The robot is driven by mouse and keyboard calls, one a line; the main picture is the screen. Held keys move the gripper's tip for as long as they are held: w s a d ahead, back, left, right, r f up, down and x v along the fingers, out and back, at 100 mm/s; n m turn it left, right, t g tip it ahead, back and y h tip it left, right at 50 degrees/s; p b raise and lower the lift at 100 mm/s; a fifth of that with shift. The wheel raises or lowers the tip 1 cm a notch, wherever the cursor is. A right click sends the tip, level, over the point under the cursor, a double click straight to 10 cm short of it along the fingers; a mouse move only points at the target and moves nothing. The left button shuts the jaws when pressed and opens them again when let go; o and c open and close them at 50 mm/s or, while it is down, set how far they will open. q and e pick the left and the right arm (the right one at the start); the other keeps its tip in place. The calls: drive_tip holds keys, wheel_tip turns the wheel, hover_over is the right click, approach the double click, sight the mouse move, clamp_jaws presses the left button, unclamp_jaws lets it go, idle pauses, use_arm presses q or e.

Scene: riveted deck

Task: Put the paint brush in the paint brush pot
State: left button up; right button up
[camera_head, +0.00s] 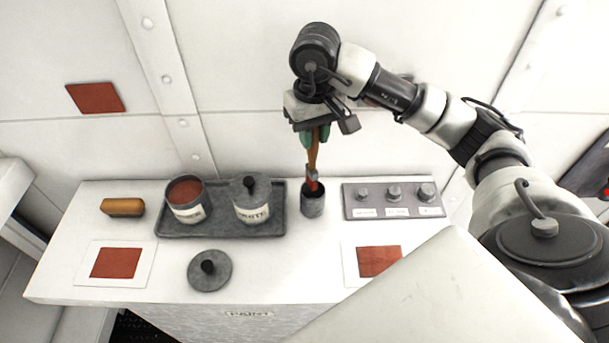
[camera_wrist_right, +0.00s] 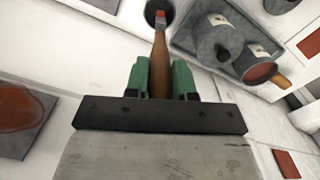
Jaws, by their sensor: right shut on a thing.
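My right gripper (camera_head: 313,137) is shut on the paint brush and points down above the white counter. The brush has a brown wooden handle (camera_head: 313,157), a grey ferrule and red bristles, and it hangs nearly upright. Its red lower end is at the mouth of the dark grey brush pot (camera_head: 313,204); how deep it reaches is hidden. In the right wrist view the green fingers (camera_wrist_right: 160,75) hug the handle (camera_wrist_right: 159,58), and the red end overlaps the pot (camera_wrist_right: 152,10) at the top edge. My left gripper is not in view.
Left of the pot, a grey tray (camera_head: 220,228) holds an open can (camera_head: 186,198) of red-brown paint and a lidded can (camera_head: 251,205). A knob panel (camera_head: 358,211) stands close right. A loose lid (camera_head: 210,271) and a wooden-backed block (camera_head: 123,207) lie on the counter (camera_head: 290,283).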

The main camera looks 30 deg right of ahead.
sight(314, 170)
drive_tip(key=f, duration=0.1)
drive_tip(key=s+f+p, duration=0.1)
drive_tip(key=f, duration=0.1)
drive_tip(key=shift+s+d, duration=0.1)
drive_tip(key=f, duration=0.3)
drive_tip(key=f+p, duration=0.1)
drive_tip(key=shift+w+f, duration=0.25)
drive_tip(key=shift+w, duration=0.05)
drive_tip(key=shift+f, duration=0.15)
drive_tip(key=o, duration=0.9)
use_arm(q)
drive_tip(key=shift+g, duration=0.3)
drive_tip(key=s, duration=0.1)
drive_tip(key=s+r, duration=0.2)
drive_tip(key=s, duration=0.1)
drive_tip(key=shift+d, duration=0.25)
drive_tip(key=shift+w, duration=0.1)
